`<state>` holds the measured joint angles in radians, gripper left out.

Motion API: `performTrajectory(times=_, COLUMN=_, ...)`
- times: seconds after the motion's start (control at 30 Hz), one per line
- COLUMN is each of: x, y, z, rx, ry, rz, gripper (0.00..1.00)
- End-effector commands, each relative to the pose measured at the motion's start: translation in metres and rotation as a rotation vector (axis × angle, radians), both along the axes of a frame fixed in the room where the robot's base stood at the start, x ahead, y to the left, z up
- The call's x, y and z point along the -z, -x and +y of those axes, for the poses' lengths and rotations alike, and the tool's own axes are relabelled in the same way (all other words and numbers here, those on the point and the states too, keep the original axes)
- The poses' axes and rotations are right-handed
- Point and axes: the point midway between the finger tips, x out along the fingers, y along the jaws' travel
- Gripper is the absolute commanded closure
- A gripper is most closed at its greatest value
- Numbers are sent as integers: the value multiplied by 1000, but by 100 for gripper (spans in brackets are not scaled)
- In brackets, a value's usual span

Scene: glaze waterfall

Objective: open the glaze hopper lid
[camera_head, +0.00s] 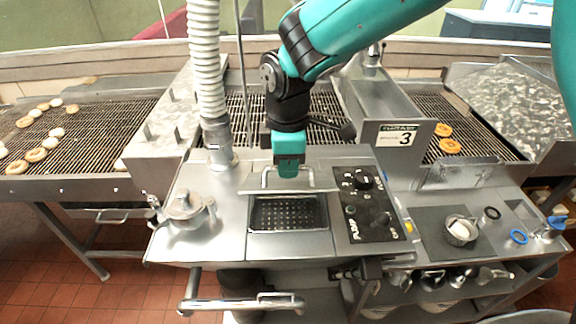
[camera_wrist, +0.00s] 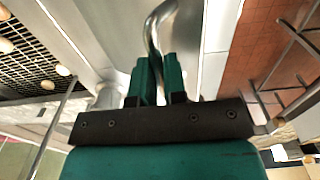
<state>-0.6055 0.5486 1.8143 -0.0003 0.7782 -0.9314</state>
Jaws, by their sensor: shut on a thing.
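My gripper (camera_head: 289,173) is at the back of the glaze hopper in the head view. It is shut on the metal bar handle (camera_head: 265,178) of the hopper lid (camera_head: 318,190). The lid shows as a thin strip, nearly edge-on, behind the hopper opening, so it looks raised; its exact angle is hard to tell. The hopper opening (camera_head: 288,213) is uncovered and shows a dark perforated screen inside a metal rim. In the wrist view, the green fingers (camera_wrist: 157,72) close around the curved bar handle (camera_wrist: 152,32). The fingers hide part of the handle.
A ribbed hose (camera_head: 205,70) stands left of my arm. A lidded metal pot (camera_head: 187,207) is at the left and a black control panel (camera_head: 368,207) at the right of the opening. A sign marked 3 (camera_head: 396,138) stands behind. A rail (camera_head: 240,303) runs in front.

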Motion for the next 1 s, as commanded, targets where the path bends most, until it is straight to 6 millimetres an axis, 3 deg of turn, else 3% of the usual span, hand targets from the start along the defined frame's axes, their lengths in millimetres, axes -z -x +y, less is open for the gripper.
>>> performTrajectory(times=1.0, x=-33, y=-47, z=-2, rx=0, ry=-1, rz=-1, gripper=100)
